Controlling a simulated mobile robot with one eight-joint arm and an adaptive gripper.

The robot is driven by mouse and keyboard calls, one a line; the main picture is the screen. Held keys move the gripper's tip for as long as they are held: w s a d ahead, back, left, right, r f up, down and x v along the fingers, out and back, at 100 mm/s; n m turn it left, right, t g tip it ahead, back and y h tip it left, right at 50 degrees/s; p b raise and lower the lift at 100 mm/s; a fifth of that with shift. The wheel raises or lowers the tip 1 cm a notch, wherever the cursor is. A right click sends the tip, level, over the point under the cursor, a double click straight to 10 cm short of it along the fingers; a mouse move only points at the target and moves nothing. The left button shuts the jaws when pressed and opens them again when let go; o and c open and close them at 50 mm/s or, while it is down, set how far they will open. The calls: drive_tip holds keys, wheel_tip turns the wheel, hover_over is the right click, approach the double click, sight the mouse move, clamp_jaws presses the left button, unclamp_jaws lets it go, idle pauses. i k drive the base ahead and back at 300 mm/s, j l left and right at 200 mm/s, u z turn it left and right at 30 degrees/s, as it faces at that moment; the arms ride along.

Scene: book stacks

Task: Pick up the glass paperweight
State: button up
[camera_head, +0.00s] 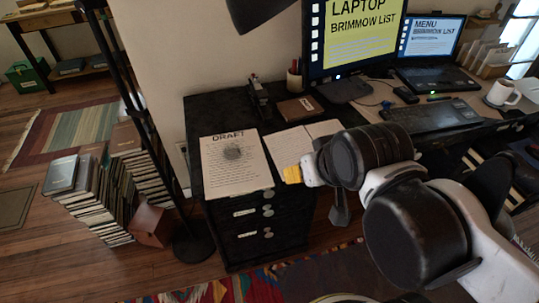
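A small round, greyish, see-through shape (232,152) lies on the sheet headed DRAFT (228,178), on the black drawer cabinet. It looks like the glass paperweight, though it is small and hard to make out. My arm comes in from the lower right, and its dark and white links cover part of the desk. The end of my arm, with my gripper (305,172), is right of the DRAFT sheet and apart from the round shape. The fingers are not clear enough to show whether they are open or shut.
On the black cabinet (249,236) are an open notebook (287,146), a brown book (299,108) and a pen cup (294,80). A monitor (352,40), laptop (430,45) and white mug (503,93) stand on the desk. A black lamp post and book stacks (100,205) are at left.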

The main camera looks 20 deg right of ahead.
sight(231, 152)
drive_tip(key=j+z, duration=0.15)
drive_tip(key=j, duration=2.8)
drive_tip(key=k, duration=0.05)
